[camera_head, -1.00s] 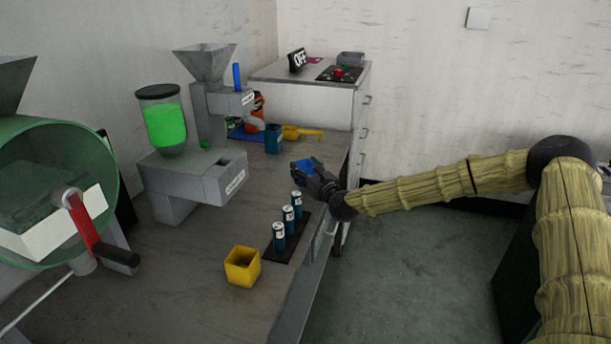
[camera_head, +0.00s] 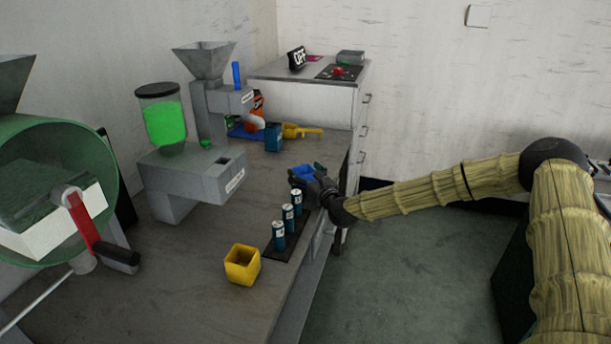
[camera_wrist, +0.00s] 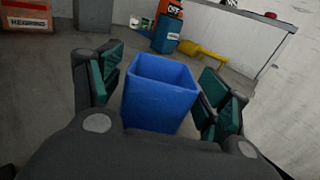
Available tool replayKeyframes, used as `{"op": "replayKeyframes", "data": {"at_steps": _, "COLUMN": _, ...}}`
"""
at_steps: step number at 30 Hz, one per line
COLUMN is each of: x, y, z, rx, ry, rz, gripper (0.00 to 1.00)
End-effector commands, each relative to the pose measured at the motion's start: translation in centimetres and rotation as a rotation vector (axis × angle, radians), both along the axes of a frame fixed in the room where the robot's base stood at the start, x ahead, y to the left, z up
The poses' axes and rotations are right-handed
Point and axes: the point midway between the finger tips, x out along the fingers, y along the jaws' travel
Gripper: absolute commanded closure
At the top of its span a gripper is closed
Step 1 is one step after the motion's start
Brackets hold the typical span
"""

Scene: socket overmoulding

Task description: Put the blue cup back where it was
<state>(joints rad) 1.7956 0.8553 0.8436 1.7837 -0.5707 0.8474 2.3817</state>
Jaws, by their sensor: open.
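The blue cup (camera_wrist: 158,95) is an open-topped square cup, upright between the spread fingers of my gripper (camera_wrist: 160,92) in the wrist view. Gaps show between the cup and the finger pads, so my gripper is open around it. In the head view my gripper (camera_head: 311,182) is near the table's right edge, beyond the row of cylinders, and the blue cup (camera_head: 303,170) shows just behind its fingers. The cup's base is hidden in the wrist view, so I cannot tell for certain that it rests on the table.
Several teal cylinders (camera_head: 288,217) stand on a dark strip close to my gripper. A yellow cup (camera_head: 242,265) stands nearer the front. A teal container (camera_head: 273,138) and a yellow scoop-like item (camera_head: 302,131) lie farther back. A grey machine (camera_head: 191,178) stands left.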

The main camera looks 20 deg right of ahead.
Motion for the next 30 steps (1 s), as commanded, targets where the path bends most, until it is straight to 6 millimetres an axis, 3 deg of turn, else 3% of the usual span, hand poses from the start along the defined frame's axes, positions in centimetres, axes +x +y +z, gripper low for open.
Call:
{"op": "replayKeyframes", "data": {"at_steps": 8, "x": -0.6, "y": -0.2, "z": 0.1, "rx": 0.001, "ry": 0.000, "rz": -0.001, "gripper": 0.24}}
{"op": "replayKeyframes", "data": {"at_steps": 24, "x": -9.1, "y": -1.9, "z": 0.1, "rx": 0.002, "ry": 0.000, "rz": -0.001, "gripper": 0.24}}
{"op": "replayKeyframes", "data": {"at_steps": 30, "x": -11.0, "y": -2.3, "z": 0.1, "rx": 0.001, "ry": 0.000, "rz": 0.000, "gripper": 0.24}}
